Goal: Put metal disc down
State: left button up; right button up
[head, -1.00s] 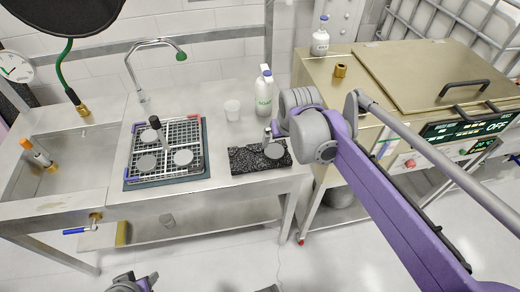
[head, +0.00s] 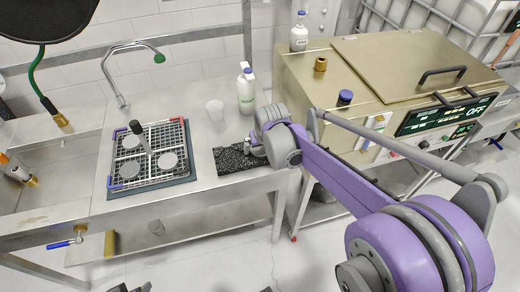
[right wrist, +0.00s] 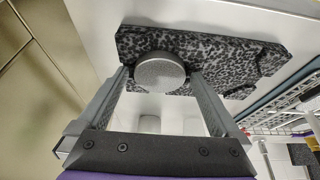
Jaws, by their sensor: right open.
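A round grey metal disc (right wrist: 160,72) lies on a black speckled slab (right wrist: 215,58) in the right wrist view. My right gripper (right wrist: 160,84) is open, with one finger on each side of the disc's near edge; I cannot tell whether they touch it. In the head view my right gripper (head: 257,147) is over the slab (head: 232,160), and its wrist hides most of the disc. Three similar discs (head: 168,160) lie in a wire rack (head: 150,180) on the left. Only dark tips, perhaps my left gripper, show at the bottom edge.
A white bottle (head: 246,92) and a cup (head: 214,108) stand behind the slab. A sink (head: 60,175) is at the left. A metal bath (head: 345,90) with a lid stands on the right. The counter's front edge is close to the slab.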

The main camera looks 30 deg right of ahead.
jog(key=c, duration=1.5)
jog(key=shift+r, duration=0.15)
